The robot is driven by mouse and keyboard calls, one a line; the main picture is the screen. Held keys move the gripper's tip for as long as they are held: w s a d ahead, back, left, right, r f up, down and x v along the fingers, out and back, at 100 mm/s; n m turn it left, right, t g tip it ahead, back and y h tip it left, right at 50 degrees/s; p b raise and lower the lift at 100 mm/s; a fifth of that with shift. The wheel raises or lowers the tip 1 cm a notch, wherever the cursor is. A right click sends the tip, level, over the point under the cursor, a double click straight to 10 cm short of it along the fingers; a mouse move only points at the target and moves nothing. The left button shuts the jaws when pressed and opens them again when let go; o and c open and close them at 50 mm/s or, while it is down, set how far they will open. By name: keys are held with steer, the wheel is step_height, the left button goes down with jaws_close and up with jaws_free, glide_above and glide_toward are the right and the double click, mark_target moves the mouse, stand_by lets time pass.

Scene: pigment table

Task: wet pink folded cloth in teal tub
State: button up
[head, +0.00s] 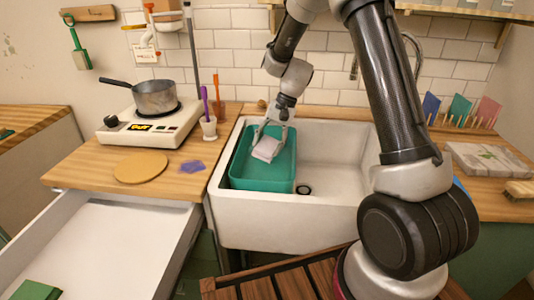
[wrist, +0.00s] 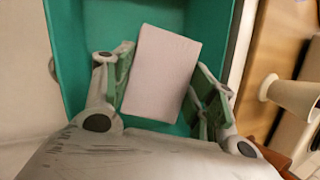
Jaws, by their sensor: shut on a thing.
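The pink folded cloth (head: 266,148) is a pale pink block. My gripper (head: 265,138) is shut on it, and the wrist view shows the cloth (wrist: 161,73) between the two fingers (wrist: 160,85), slightly tilted. The teal tub (head: 262,184) stands in the left part of the white sink. In the head view the cloth is over the tub's opening, within its outline. The tub (wrist: 65,45) surrounds the cloth in the wrist view. I cannot tell whether the cloth touches the tub's bottom or whether there is water in it.
The white sink (head: 335,165) has free room right of the tub. On the left counter are a hotplate (head: 150,130) with a pot (head: 155,97), a cup with tools (head: 208,128), a round tan board (head: 141,167) and a purple cloth (head: 192,166). An open drawer (head: 110,240) juts out front left.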

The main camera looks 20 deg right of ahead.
mark_target(269, 144)
steer(key=shift+r, duration=3.25)
step_height(269, 144, up, 4)
stand_by(0.5)
